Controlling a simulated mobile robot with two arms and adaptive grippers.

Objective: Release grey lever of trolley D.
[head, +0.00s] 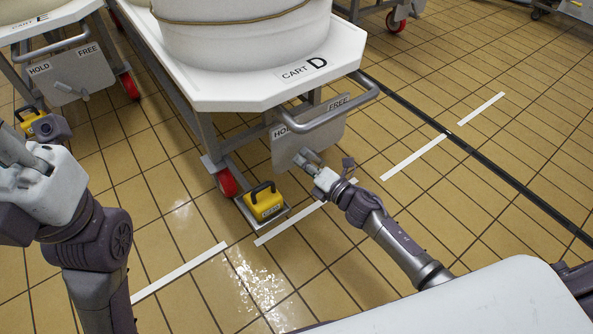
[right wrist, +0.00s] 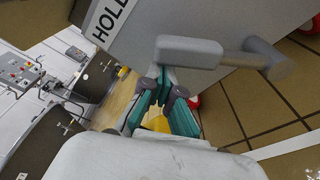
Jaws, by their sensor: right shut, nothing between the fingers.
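Trolley D (head: 212,92) has a white top labelled "CART D". Below its handle bar (head: 330,118) hangs a grey plate (head: 325,143) marked HOLD on the left and FREE on the right. The grey lever (head: 308,156) is low on this plate; in the right wrist view the lever (right wrist: 190,51) shows as a thick grip joined to a round pivot. My right gripper (head: 316,170) is at the lever; its fingers (right wrist: 157,76) are shut and empty, with tips close to the grip, partly hidden by it. Contact is unclear. My left gripper (head: 18,150) is at the left edge, partly cut off.
A yellow block with a black handle (head: 264,202) sits low at trolley D's front, beside a red wheel (head: 227,183). Trolley E (head: 45,28) stands at the left with its own HOLD/FREE plate (head: 75,72).

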